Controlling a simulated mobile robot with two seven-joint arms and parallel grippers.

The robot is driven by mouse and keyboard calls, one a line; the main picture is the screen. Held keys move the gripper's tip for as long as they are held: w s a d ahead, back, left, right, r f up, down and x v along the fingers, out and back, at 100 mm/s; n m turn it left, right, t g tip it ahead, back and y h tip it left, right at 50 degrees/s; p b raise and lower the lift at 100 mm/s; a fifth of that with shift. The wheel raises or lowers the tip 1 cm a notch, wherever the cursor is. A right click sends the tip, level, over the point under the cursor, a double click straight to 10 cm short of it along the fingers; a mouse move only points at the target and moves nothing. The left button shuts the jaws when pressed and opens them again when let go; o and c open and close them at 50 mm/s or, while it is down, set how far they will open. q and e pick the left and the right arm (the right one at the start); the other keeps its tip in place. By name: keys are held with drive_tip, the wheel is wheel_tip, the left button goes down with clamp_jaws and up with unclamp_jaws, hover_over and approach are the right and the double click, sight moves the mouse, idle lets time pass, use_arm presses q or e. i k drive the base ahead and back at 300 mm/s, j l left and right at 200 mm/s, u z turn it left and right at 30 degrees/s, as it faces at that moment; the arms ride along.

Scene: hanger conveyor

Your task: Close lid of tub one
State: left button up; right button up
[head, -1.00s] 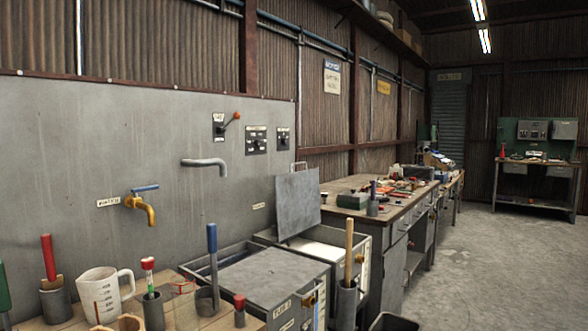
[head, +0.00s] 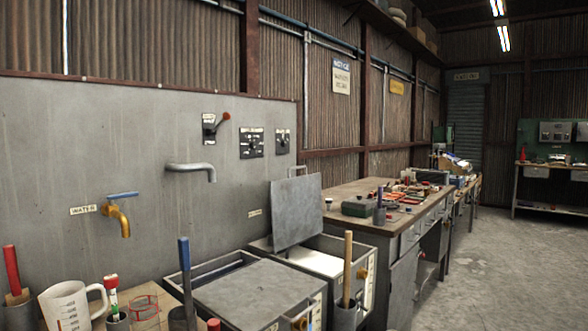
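Two grey metal tubs stand side by side below the wall panel. The far tub (head: 358,262) has its flat grey lid (head: 296,212) standing up at the back, with a handle on top. Its opening shows a pale inside. The near tub (head: 195,279) has a grey lid (head: 258,292) lying flat over most of it, with a gap along the back left. A label on the near tub's front is too small to read, so I cannot tell which is tub one. Neither of my grippers is in view.
A yellow water tap (head: 120,219) and a grey spout (head: 190,168) stick out from the panel. A measuring jug (head: 72,306) and upright tools stand at front left. A wooden-handled tool (head: 347,266) stands before the far tub. A cluttered workbench (head: 342,190) lies beyond; the floor at right is clear.

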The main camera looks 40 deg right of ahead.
sight(296, 201)
drive_tip(key=l+u, duration=0.2)
drive_tip(key=l, duration=0.55)
drive_tip(key=i+l+u, duration=0.15)
drive_tip(key=l, duration=0.6)
drive_tip(key=k+l+u, duration=0.2)
drive_tip(key=l, duration=0.5)
drive_tip(key=l+u, duration=0.15)
drive_tip(key=l, duration=0.65)
drive_tip(key=l+u, duration=0.2)
drive_tip(key=l, duration=0.5)
drive_tip(key=k, duration=0.05)
